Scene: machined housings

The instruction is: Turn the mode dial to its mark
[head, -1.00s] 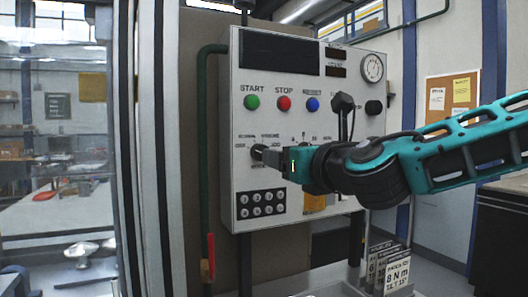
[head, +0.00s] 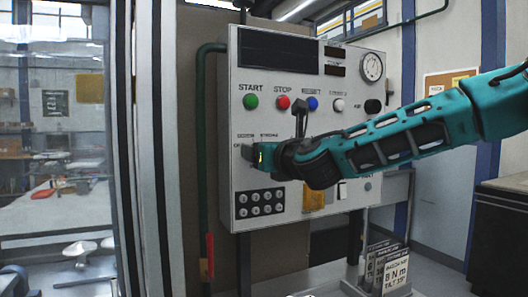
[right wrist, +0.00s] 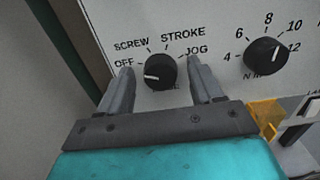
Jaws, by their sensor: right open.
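The mode dial (right wrist: 160,72) is a round black knob on the pale panel, with OFF, SCREW, STROKE and JOG printed around it. Its white pointer line faces left and slightly down, just below OFF. A further label under it is partly hidden. My right gripper (right wrist: 161,75) is open, with one finger on each side of the dial and visible gaps to it. In the head view my right gripper (head: 252,156) is at the panel's lower left and hides the dial. My left gripper is not in view.
The panel (head: 300,70) carries green, red and blue buttons above and a black keypad (head: 260,203) below. A second black knob (right wrist: 265,55) with numbers sits right of the dial. A green pipe (head: 203,130) runs along the panel's left edge.

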